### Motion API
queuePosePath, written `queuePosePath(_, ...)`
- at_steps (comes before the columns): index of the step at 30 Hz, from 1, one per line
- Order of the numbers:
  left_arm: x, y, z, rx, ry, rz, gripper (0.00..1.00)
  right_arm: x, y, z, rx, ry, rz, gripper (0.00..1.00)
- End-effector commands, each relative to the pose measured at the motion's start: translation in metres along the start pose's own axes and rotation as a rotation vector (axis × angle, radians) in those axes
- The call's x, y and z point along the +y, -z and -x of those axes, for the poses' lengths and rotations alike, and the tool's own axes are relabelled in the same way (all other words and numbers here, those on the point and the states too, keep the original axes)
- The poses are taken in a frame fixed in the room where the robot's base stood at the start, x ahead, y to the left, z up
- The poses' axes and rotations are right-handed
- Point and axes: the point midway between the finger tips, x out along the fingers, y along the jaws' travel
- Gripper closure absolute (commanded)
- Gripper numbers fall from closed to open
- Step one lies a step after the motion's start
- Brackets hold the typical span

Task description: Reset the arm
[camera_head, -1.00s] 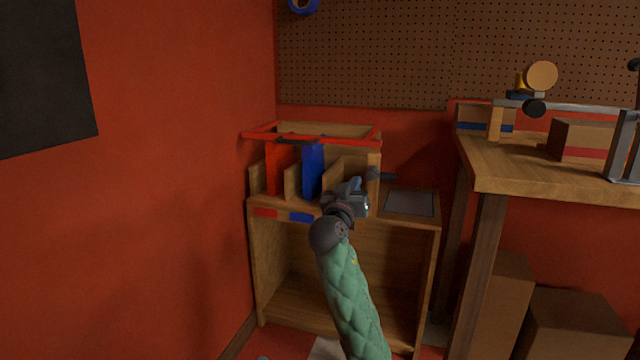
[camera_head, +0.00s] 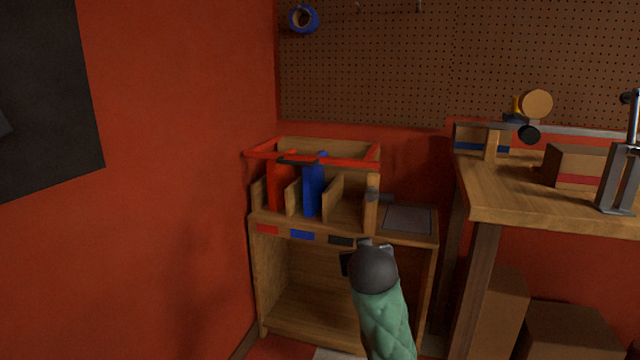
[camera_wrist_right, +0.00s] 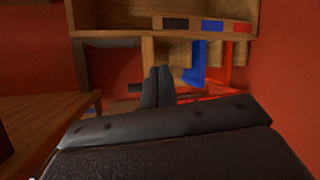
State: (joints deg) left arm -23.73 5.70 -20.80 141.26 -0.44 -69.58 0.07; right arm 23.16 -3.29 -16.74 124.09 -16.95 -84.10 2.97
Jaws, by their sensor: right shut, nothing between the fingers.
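My right arm, in a green quilted sleeve, reaches up from the bottom of the head view. Its gripper (camera_head: 366,246) is in front of the wooden cabinet (camera_head: 262,285), below the shelf's front edge and mostly hidden behind the dark wrist. In the right wrist view its fingers (camera_wrist_right: 157,86) are together with nothing between them. A red panel (camera_head: 279,188) and a blue panel (camera_head: 314,190) stand upright in the slots of the rack on top of the cabinet. My left gripper is not in view.
A red bar (camera_head: 345,160) crosses the rack's front top. A grey plate (camera_head: 407,219) lies on the cabinet top, right of the rack. A wooden workbench (camera_head: 530,205) stands at right with boxes (camera_head: 570,335) beneath. A red wall closes the left side.

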Motion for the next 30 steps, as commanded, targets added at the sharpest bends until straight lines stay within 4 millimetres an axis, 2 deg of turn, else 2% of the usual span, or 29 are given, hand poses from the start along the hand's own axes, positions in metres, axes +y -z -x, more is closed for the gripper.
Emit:
queuePosePath(1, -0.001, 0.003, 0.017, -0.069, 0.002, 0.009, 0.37, 0.002, -0.001, 0.015, -0.039, 0.033, 0.004, 1.00)
queuePosePath(7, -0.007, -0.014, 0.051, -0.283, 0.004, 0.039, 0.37, -0.001, -0.040, 0.056, -0.165, 0.147, 0.016, 1.00)
queuePosePath(14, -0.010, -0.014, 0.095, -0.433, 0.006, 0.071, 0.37, -0.001, -0.077, 0.106, -0.289, 0.243, 0.003, 1.00)
queuePosePath(20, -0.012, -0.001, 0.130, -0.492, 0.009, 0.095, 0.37, 0.002, -0.102, 0.152, -0.382, 0.298, -0.010, 1.00)
queuePosePath(30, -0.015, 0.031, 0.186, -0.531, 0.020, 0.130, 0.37, 0.014, -0.139, 0.234, -0.542, 0.332, -0.026, 1.00)
